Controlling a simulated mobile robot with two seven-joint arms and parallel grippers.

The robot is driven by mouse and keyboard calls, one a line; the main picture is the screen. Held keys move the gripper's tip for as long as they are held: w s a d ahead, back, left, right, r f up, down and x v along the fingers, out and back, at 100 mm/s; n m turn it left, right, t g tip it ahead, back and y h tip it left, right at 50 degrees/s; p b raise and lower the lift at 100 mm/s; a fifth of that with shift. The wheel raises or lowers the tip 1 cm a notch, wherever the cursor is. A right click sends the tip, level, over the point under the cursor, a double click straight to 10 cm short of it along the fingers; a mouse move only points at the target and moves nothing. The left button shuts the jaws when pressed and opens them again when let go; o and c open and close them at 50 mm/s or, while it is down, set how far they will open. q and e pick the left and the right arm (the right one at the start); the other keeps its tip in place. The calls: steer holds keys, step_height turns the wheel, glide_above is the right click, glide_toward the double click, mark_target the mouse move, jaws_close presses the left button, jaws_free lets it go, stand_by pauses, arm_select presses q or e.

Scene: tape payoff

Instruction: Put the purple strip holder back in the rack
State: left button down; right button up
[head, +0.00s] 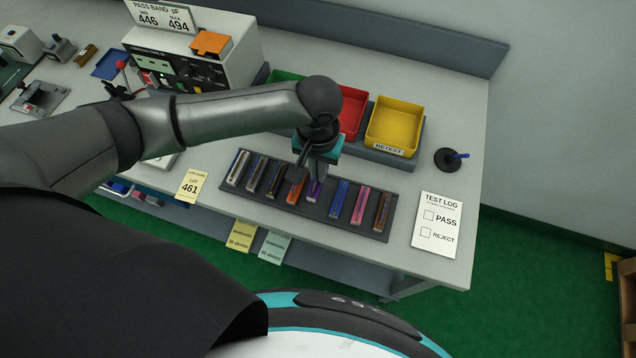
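The rack (325,214) is a dark grey tray along the front of the bench, with several coloured strip holders side by side in it. The purple strip holder (314,192) shows in the row between an orange holder (295,191) and a blue one (338,199). Its upper part is hidden by my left gripper (309,170), which points down right over it. I cannot tell whether the fingers are closed on the holder, or whether it is fully seated or slightly raised. My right gripper is out of view.
Red (352,110) and yellow (395,123) bins stand behind the rack. A black stand with a blue pen (448,159) and a test log sheet (437,225) lie to the right. A lot 461 card (190,186) is left of the rack. A tester box (190,65) stands at the back left.

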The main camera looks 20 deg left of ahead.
mark_target(318, 185)
arm_select(q)
steer(key=shift+f+b, duration=0.4)
steer(key=shift+f, duration=2.55)
steer(key=c, duration=1.1)
jaws_free()
steer(key=shift+f, duration=0.1)
steer(key=shift+o, duration=0.2)
step_height(318, 185, up, 12)
steer(key=shift+r+p, duration=0.15)
steer(key=shift+p, duration=0.6)
